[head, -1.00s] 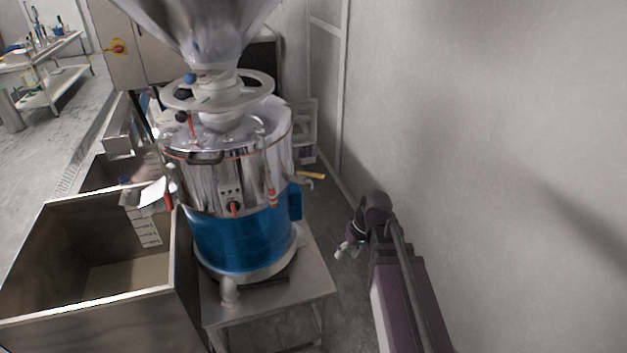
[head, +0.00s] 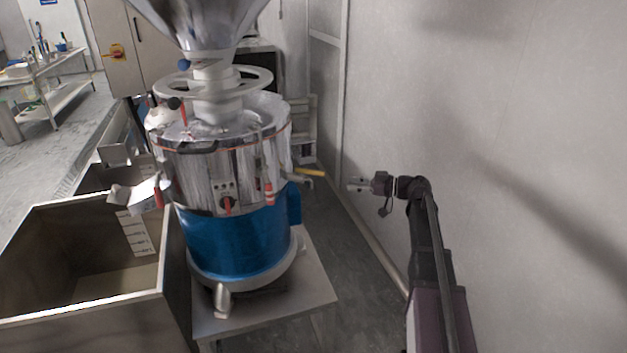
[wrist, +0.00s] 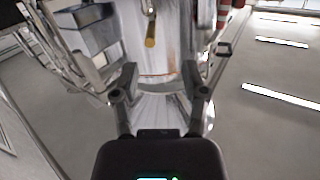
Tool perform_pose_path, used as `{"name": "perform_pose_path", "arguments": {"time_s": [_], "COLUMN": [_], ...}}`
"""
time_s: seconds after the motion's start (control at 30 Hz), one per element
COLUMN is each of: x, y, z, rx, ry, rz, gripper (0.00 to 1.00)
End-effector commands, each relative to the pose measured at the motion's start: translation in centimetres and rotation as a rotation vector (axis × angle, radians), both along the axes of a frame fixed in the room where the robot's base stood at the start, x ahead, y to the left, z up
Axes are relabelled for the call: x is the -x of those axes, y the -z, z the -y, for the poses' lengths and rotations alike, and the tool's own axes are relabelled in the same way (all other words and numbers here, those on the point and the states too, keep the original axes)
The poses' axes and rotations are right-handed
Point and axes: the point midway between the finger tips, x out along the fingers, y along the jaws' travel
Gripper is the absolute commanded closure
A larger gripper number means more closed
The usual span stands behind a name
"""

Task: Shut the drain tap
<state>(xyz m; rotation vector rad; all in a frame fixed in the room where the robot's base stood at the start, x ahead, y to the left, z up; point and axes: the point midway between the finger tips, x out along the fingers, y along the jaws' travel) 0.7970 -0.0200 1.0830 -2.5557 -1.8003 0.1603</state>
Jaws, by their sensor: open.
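The drain tap (head: 311,172) sticks out from the right side of the grinder's steel drum, with a yellow handle. In the wrist view the yellow handle (wrist: 151,35) shows near the top middle, ahead of and between my fingers, pointing towards me. My gripper (head: 352,185) is to the right of the tap, pointing left at it, with a gap between. In the wrist view my gripper (wrist: 160,76) is open with nothing between its fingertips. The tap's inner joint and outlet are too small to make out.
The grinder (head: 237,238) with its blue base stands on a steel stand (head: 318,288). A steel bin (head: 90,312) is at the left. A pale wall (head: 500,130) runs close along the right of my arm. Floor is free between stand and wall.

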Motion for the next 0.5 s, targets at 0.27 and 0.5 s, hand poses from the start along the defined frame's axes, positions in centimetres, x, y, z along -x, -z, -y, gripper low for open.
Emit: {"name": "perform_pose_path", "arguments": {"time_s": [0.27,0.5], "x": [-1.14,-1.1], "y": [-0.87,-0.88], "z": [1.41,1.35], "rx": [-0.049,-0.048], "ry": [0.016,0.015], "rz": [0.098,0.097], "gripper": [0.43,0.43]}}
